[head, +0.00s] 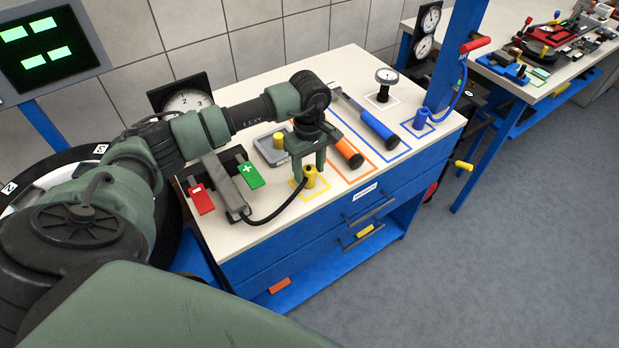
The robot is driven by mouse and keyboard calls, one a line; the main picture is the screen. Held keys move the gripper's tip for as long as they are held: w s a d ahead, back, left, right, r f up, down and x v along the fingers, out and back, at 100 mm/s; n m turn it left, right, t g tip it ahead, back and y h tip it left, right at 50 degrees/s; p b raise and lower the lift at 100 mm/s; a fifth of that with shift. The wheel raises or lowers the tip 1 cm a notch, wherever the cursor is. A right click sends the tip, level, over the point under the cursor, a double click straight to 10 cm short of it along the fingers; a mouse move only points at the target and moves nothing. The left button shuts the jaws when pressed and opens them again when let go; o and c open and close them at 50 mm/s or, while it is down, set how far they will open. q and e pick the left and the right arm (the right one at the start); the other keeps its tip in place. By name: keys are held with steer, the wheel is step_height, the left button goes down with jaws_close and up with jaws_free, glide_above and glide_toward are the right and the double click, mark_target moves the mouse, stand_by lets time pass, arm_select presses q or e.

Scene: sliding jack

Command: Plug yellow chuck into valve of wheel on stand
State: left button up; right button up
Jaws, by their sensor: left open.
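The yellow chuck (310,178) stands in a yellow outlined square near the front edge of the white bench top, with a black hose running from it to a grey device (226,186). My left gripper (308,172) points down at the chuck, its two fingers open on either side of it. I cannot tell whether the fingers touch it. A wheel with a black tyre (88,153) and numbered white marks is at the left, mostly hidden behind my left arm. I cannot make out its valve. My right gripper is not in view.
A screen (45,52) stands at upper left. The grey floor at right is clear.

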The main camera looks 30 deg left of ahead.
mark_target(309, 169)
arm_select(q)
steer(key=shift+c, duration=0.3)
jaws_close()
steer(key=shift+r+p, duration=1.3)
steer(key=shift+r, duration=1.2)
